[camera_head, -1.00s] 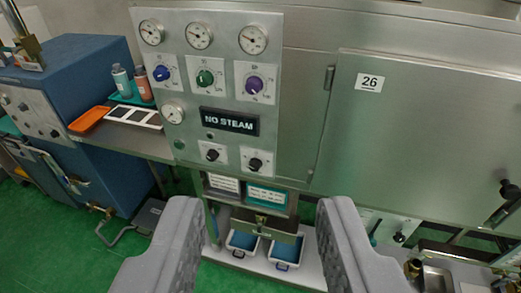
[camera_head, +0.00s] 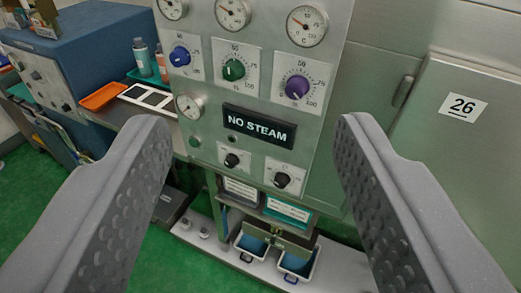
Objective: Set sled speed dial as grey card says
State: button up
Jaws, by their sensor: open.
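My gripper (camera_head: 255,150) is open and empty. Its two fingers stand in front of a steel control panel (camera_head: 215,120), apart from it. The panel carries a blue dial (camera_head: 180,56), a green dial (camera_head: 233,69) and a purple dial (camera_head: 297,87) in a row. I cannot read which one is the sled speed dial.
Several gauges, one a round gauge (camera_head: 306,25), are on the panel. An orange tray (camera_head: 104,96) and bottles (camera_head: 142,58) stand at the left beside a blue cabinet (camera_head: 90,45). Bins (camera_head: 297,262) stand low under the panel. A door marked 26 (camera_head: 440,130) is at the right.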

aim_at(279, 185)
jog(key=w+a+f+t, duration=0.1)
jog(key=w+a+f, duration=0.1)
jog(key=w+f, duration=0.65)
jog(key=w+a+f+t, duration=0.1)
jog(key=w+a+f, duration=0.1)
jog(key=w+f, duration=0.6)
notch_tip(279, 185, down, 25)
jog(key=d+g+h+p, duration=0.1)
jog(key=d+h, duration=0.1)
jog(key=h, duration=0.6)
jog(key=shift+b+x, duration=0.8)
jog(key=shift+x, duration=5)
jog(key=shift+w+d+f, duration=0.1)
jog(key=shift+w+f, duration=0.1)
jog(key=shift+w, duration=0.45)
jog(key=shift+w+d+r, duration=0.15)
jog(key=shift+w, duration=0.4)
